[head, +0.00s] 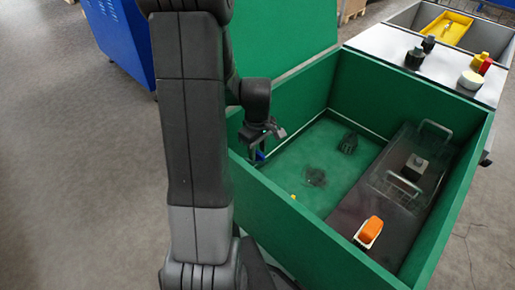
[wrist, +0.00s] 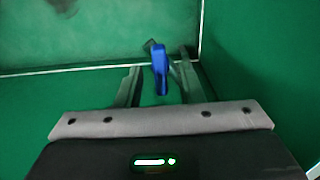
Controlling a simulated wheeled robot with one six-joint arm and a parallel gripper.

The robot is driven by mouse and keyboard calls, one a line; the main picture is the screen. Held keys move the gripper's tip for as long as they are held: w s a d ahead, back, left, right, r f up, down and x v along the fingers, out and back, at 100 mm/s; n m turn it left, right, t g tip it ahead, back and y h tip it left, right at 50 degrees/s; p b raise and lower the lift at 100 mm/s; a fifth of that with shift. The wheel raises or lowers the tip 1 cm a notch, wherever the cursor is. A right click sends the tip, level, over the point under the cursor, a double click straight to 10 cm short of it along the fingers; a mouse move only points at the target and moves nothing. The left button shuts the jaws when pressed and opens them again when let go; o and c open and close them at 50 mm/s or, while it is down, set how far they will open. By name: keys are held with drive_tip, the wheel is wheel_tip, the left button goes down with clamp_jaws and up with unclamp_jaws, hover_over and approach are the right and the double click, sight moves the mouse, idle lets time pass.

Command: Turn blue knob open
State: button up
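The blue knob (wrist: 160,62) shows in the wrist view as a narrow blue handle near the corner of a green box, with a small dark part behind its top. In the head view the blue knob (head: 260,156) is a small blue bit by the box's left inner wall, partly hidden by my gripper. My gripper (head: 262,140) is at that wall, just above the knob. In the wrist view my gripper (wrist: 158,76) is open, one finger on each side of the knob, with green showing between knob and fingers. I cannot tell whether either finger touches it.
The green box (head: 336,245) has high walls around my gripper. Inside are a dark block (head: 348,143), an orange switch (head: 371,230), a grey-topped block (head: 415,166) and metal handles (head: 436,126). A white-topped table (head: 385,42) with several knobs stands behind. A blue cabinet (head: 122,38) is at left.

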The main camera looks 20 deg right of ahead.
sight(258, 152)
wheel_tip(258, 152, up, 14)
drive_tip(key=p, duration=0.2)
idle(0.4)
drive_tip(key=shift+f, duration=0.15)
wheel_tip(258, 152, down, 14)
drive_tip(key=shift+r+b, duration=0.1)
drive_tip(key=shift+b, duration=0.95)
drive_tip(key=shift+r, duration=0.1)
